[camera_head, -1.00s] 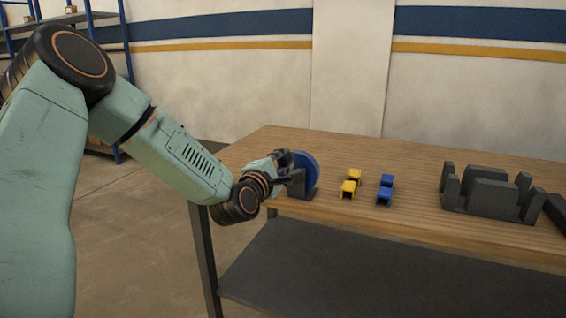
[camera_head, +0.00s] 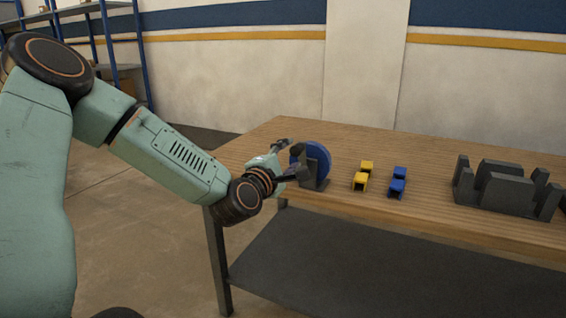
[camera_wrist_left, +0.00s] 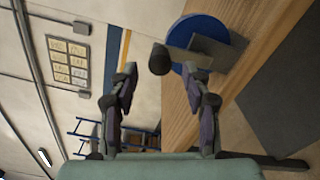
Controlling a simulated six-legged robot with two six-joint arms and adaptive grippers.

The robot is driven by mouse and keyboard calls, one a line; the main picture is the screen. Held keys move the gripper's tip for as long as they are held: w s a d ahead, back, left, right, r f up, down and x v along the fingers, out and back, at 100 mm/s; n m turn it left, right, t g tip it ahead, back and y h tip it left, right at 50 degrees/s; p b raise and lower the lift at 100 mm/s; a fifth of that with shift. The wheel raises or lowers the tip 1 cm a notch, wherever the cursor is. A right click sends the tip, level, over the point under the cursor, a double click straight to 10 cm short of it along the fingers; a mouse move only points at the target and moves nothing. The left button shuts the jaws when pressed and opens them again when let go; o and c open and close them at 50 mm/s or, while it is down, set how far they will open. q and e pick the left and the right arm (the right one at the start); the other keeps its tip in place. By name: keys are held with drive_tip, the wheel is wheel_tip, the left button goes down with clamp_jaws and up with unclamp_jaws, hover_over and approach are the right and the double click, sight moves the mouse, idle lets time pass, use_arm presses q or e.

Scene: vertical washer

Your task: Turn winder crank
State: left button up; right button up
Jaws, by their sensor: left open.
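The winder is a blue disc (camera_head: 318,156) on a dark grey bracket (camera_head: 317,183) near the table's left end. A dark round crank knob (camera_wrist_left: 159,58) stands out from the disc's face in the left wrist view, which also shows the blue disc (camera_wrist_left: 207,28) and bracket (camera_wrist_left: 222,50). My left gripper (camera_head: 289,158) is beside the disc on its left. In the wrist view its two fingers are spread apart, with the knob in the gap near the fingertips. I cannot tell whether either finger touches it. My right gripper is not in view.
Yellow blocks (camera_head: 361,182) and blue blocks (camera_head: 397,187) sit right of the winder. A dark grey slotted fixture (camera_head: 507,190) stands farther right. The wooden table (camera_head: 440,160) is bare behind them, with a dark lower shelf (camera_head: 340,262) underneath.

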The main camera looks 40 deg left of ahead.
use_arm(q)
drive_tip(key=shift+v, duration=1.6)
drive_tip(key=shift+s+d, duration=0.15)
drive_tip(key=shift+s, duration=0.25)
